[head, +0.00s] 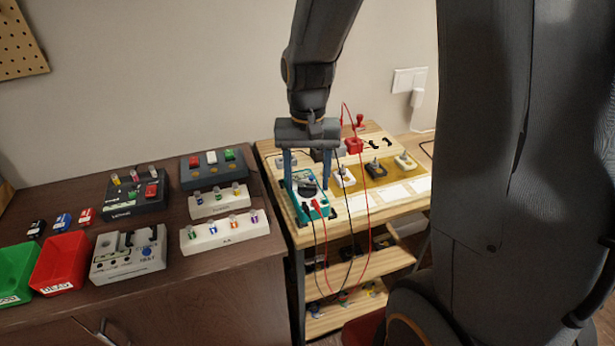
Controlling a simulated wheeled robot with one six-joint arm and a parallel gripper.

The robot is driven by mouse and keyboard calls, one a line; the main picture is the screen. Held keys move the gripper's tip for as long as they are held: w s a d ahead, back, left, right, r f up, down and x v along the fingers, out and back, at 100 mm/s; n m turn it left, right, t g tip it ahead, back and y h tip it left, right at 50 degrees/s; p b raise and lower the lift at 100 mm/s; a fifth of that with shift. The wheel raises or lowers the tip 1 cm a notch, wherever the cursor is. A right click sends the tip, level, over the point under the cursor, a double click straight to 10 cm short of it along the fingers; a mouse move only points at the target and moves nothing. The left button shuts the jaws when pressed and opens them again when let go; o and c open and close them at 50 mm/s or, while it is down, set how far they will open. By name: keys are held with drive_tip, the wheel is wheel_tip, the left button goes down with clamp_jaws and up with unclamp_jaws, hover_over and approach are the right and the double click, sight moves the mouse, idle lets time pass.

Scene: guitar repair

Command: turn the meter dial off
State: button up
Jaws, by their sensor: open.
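The meter (318,209) is a teal-edged box with a pale face, lying at the left end of the wooden bench top. Its dark round dial (307,187) shows near the middle of the face; the dial's pointing direction is too small to tell. A red lead and a black lead are plugged in at its front. My gripper (307,176) points down over the meter with its two fingers apart, one on each side of the dial area. Whether the fingers touch the dial cannot be told.
The wooden bench (385,215) also holds several small switches and a red clip (354,146). Red and black leads hang over its front edge. A dark cabinet (210,290) at left carries a red bin (62,262), a green bin (16,272) and several battery and pedal boxes.

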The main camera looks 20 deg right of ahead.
drive_tip(key=c, duration=1)
drive_tip(key=shift+c, duration=0.2)
drive_tip(key=shift+m+p, duration=0.3)
drive_tip(key=shift+r+m+p, duration=0.1)
drive_tip(key=shift+m+p, duration=0.5)
drive_tip(key=shift+m, duration=0.4)
drive_tip(key=m+p, duration=0.2)
drive_tip(key=m, duration=0.2)
drive_tip(key=shift+m, duration=0.3)
drive_tip(key=m+p, duration=0.2)
drive_tip(key=m, duration=0.4)
drive_tip(key=shift+m+p, duration=0.3)
drive_tip(key=shift+p, duration=0.05)
